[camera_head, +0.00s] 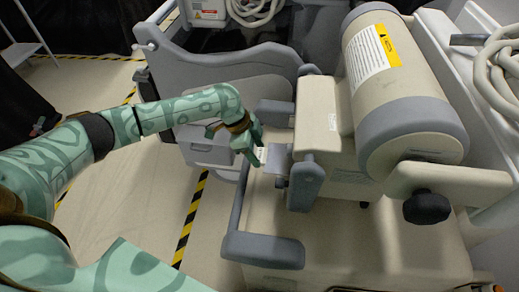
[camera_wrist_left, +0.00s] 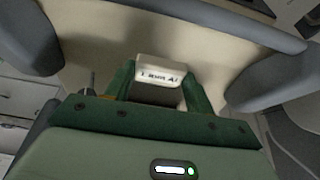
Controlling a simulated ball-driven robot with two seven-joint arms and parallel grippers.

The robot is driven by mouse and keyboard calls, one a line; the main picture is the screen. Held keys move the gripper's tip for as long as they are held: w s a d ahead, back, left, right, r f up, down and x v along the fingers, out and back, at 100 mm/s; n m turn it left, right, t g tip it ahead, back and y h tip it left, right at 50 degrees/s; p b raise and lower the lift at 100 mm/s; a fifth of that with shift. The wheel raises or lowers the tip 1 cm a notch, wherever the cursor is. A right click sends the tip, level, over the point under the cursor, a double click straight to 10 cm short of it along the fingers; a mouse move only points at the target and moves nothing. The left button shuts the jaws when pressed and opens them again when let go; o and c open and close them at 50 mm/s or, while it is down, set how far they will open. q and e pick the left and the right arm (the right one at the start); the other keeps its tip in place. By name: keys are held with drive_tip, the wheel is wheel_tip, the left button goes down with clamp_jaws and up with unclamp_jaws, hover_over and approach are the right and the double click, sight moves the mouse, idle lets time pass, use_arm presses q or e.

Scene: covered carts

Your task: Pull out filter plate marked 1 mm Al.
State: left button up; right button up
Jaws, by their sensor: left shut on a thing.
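The filter plate (camera_wrist_left: 160,72) has a pale tab that reads "1 mm Al" in the left wrist view. My left gripper (camera_wrist_left: 158,92) is shut on it, with a green finger on either side of the tab. In the head view my left gripper (camera_head: 257,153) is at the left side of the beige tube housing (camera_head: 316,118). A grey plate part (camera_head: 277,159) shows between the gripper and the housing. I cannot tell how much of the plate is inside the housing. My right gripper is not in view.
A large beige and grey cylinder (camera_head: 398,95) with a yellow label stands right of the housing. A grey handle bar (camera_head: 262,250) sticks out in front. Grey cart bodies stand behind. The floor to the left is open, with yellow and black tape (camera_head: 190,220).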

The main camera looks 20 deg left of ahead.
use_arm(q)
drive_tip(key=shift+s+a+p, duration=0.2)
drive_tip(key=shift+s+a, duration=0.05)
drive_tip(key=shift+a, duration=0.65)
drive_tip(key=shift+s+a+p, duration=0.2)
drive_tip(key=shift+s+a, duration=0.05)
drive_tip(key=shift+a, duration=0.65)
